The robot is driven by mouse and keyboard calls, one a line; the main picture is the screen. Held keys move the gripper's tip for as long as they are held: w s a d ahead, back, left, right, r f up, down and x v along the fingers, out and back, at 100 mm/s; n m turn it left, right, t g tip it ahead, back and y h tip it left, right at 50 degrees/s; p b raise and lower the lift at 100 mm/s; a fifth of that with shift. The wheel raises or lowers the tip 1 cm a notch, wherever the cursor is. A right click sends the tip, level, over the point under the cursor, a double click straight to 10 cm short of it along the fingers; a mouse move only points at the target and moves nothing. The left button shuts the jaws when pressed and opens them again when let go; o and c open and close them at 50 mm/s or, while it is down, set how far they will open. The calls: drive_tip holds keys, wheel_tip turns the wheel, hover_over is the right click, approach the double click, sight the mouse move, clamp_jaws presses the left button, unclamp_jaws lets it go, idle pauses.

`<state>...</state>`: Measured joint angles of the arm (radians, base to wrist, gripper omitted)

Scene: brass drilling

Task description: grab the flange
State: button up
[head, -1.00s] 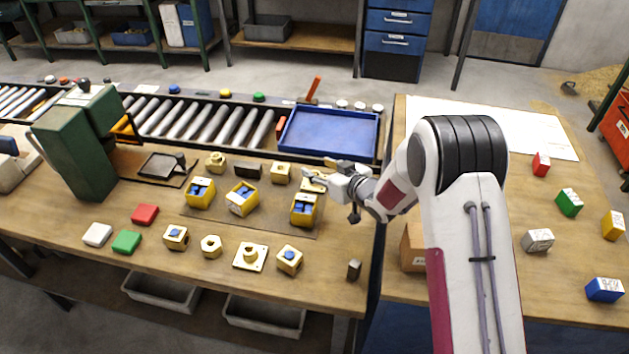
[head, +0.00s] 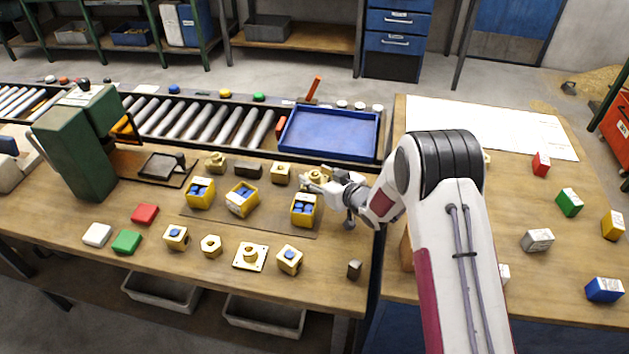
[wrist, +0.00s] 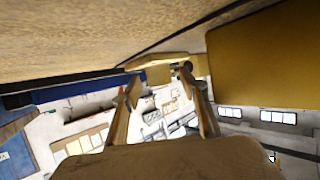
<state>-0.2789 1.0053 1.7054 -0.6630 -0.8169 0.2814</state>
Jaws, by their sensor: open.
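A square brass flange plate with a raised round boss (head: 250,256) lies flat near the front of the bench. Another brass piece with a round top (head: 317,176) stands at my gripper, behind the right yellow bin; my fingers partly cover it, so I cannot tell its full shape. My gripper (head: 323,185) is open, low over the bench and close beside this piece. In the wrist view, my two fingers are spread (wrist: 160,76), with a brass-coloured piece (wrist: 158,74) showing beyond and between their tips. I cannot tell whether they touch it.
Yellow bins with blue contents (head: 304,211) stand close in front of my gripper. A blue tray (head: 330,134) lies behind it by the roller conveyor (head: 200,122). Several brass parts and coloured blocks are spread over the bench. A green machine (head: 75,150) stands at left.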

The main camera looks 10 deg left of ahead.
drive_tip(key=shift+w+a+f, duration=0.25)
drive_tip(key=shift+w+a, duration=0.2)
drive_tip(key=shift+a, duration=0.05)
clamp_jaws()
drive_tip(key=shift+r, duration=0.1)
